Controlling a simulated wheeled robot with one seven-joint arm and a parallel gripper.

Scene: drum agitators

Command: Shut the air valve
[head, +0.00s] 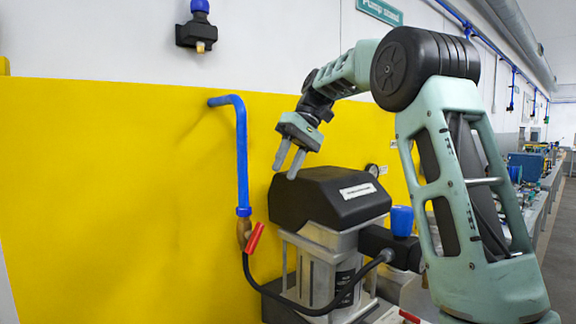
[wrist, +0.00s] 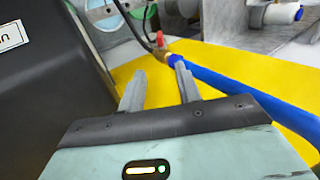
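The air valve is a brass body (head: 243,232) with a red lever handle (head: 255,237), at the lower end of a blue pipe (head: 242,160) on the yellow wall panel. The red handle slants up to the right, beside the brass body. In the wrist view the red handle (wrist: 160,39) and blue pipe (wrist: 235,90) lie beyond the fingertips. My gripper (head: 289,164) is open and empty, above and to the right of the valve, near the black machine cover. In the wrist view its two grey fingers (wrist: 160,72) stand apart with nothing between them.
A black-topped machine (head: 325,196) stands just right of the valve, under my gripper. A black hose (head: 300,308) loops from the valve to the machine. A blue-capped fitting (head: 401,221) stands right of it. The yellow panel (head: 110,200) left of the pipe is clear.

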